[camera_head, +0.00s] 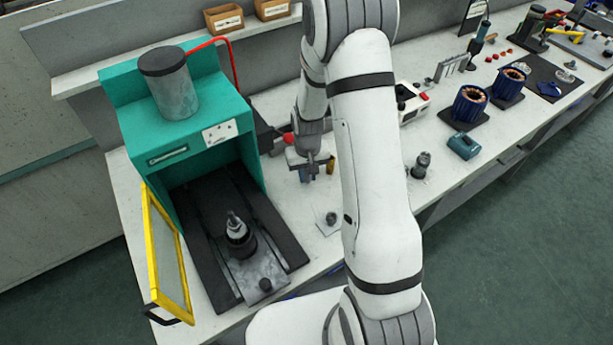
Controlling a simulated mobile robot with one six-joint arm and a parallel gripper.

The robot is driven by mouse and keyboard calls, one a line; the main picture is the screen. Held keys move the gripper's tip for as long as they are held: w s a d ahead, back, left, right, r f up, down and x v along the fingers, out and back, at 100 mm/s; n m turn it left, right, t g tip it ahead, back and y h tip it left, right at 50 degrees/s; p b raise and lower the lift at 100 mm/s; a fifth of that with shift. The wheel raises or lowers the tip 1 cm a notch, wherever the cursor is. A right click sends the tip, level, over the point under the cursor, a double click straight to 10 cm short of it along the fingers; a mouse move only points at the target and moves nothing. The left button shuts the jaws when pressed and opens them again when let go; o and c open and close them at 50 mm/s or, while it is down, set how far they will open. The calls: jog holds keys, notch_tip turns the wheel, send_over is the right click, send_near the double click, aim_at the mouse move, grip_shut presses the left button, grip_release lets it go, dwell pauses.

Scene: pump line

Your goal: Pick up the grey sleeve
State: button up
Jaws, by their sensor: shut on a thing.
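My gripper (308,174) is low over the white bench, to the right of the teal press. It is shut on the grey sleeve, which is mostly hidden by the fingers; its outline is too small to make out. A brass-coloured sleeve (331,166) stands just right of the fingers. I cannot tell whether the held sleeve is clear of the bench.
The teal press (187,125) has its yellow-framed guard (165,253) swung open. A dark part with a metal shaft (238,233) stands on its plate. A light pad (327,222) with a small part lies in front of my gripper. Wound stators (470,103) stand right.

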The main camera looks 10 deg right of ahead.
notch_tip(320, 180, up, 6)
jog(key=s+d+b, duration=0.2)
jog(key=s, duration=0.6)
jog(key=s+d+b, duration=0.2)
jog(key=s+d, duration=0.1)
jog(key=s, duration=0.6)
jog(key=shift+d+f+b, duration=0.15)
jog(key=shift+d+b, duration=0.1)
jog(key=shift+b, duration=0.05)
jog(key=shift+s, duration=0.2)
